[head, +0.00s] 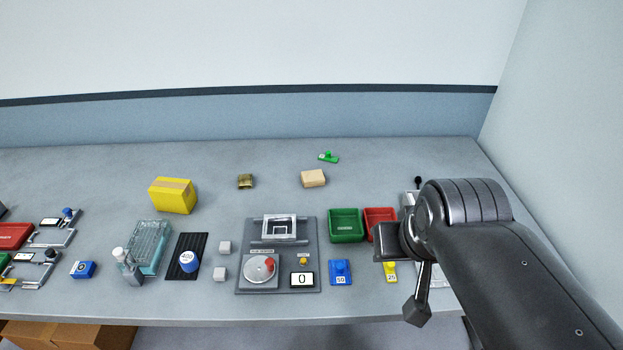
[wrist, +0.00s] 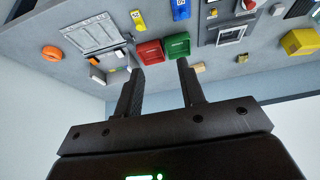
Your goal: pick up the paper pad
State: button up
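No thing is plainly marked as the paper pad. The likeliest match is a small tan block (head: 313,178) lying flat at the back middle of the table, but I cannot be sure. A tan block also shows in the wrist view (wrist: 198,67), just right of my right-hand finger. My gripper (wrist: 160,64) is open, with nothing between its fingers. It is in the air, well apart from the table. The red tray (wrist: 150,52) and green tray (wrist: 177,45) show beyond the fingertips. In the head view my arm covers the right end of the table and the fingers cannot be made out.
A small brass-coloured item (head: 245,181) and a green clip-like item (head: 328,157) lie near the tan block. A yellow box (head: 172,195) stands left. The green tray (head: 346,226) and a grey scale-like panel (head: 277,255) are in front.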

jog(key=shift+o, duration=0.4)
jog(key=o, duration=1.2)
jog(key=shift+w, duration=0.1)
